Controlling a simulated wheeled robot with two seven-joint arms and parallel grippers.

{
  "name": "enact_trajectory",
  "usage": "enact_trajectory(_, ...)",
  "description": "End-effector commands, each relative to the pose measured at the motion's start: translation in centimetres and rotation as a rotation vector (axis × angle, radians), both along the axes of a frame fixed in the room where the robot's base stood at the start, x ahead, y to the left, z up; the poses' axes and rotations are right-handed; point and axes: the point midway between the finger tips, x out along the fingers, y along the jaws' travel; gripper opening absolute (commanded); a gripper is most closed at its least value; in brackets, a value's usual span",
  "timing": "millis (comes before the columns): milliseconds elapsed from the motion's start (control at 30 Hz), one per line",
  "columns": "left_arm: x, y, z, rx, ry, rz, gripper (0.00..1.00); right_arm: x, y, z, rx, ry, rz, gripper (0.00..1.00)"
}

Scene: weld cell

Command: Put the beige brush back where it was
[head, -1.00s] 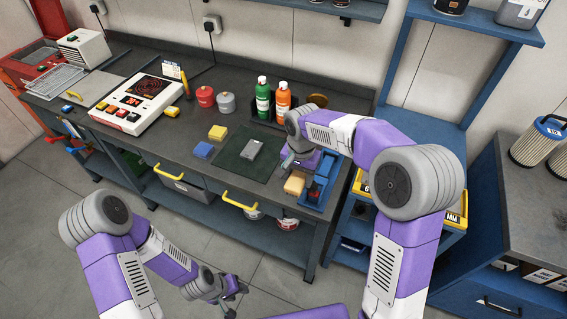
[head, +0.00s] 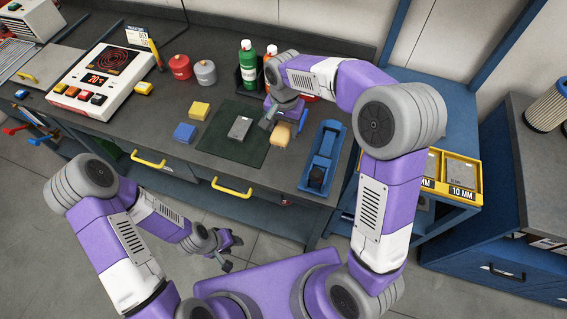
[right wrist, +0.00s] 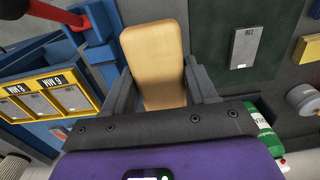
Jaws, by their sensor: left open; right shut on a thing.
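The beige brush (head: 281,135) shows as a plain tan block at the right edge of the dark green mat (head: 217,153). My right gripper (head: 272,122) is shut on it. In the right wrist view the brush (right wrist: 155,60) sits between the two dark fingers, its long side pointing away from the palm. I cannot tell whether it touches the bench. My left gripper (head: 222,255) is open and empty, low in front of the bench, away from everything on top.
A grey plate (head: 240,127) lies on the mat. Yellow (head: 199,110) and blue (head: 185,132) blocks sit to its left.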

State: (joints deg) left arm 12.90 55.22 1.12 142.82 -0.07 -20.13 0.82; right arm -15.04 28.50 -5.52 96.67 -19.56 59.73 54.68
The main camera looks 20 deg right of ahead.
Motion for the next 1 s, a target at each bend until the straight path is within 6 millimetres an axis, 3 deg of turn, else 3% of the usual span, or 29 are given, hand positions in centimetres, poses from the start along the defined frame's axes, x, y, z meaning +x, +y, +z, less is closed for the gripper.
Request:
enact_trajectory(33,0.1,0.0,-1.5,0.000,-0.002,0.001,0.43,0.0,0.0,-1.6,0.000,0.000,0.000,0.24)
enact_trajectory(100,0.1,0.0,-2.7,0.000,-0.002,0.001,0.43,0.0,0.0,-2.8,-0.001,0.001,-0.001,0.24)
enact_trajectory(300,0.1,0.0,-5.1,0.000,-0.002,0.001,0.43,0.1,0.0,-5.1,0.000,0.000,-0.001,0.24)
enact_trajectory(467,0.1,0.0,-5.7,0.000,-0.002,0.000,0.43,0.0,0.0,-6.4,-0.001,0.002,0.000,0.24)
enact_trajectory(1000,0.1,0.0,-6.9,0.000,-0.002,0.000,0.43,0.0,0.0,-14.1,-0.001,0.004,-0.001,0.24)
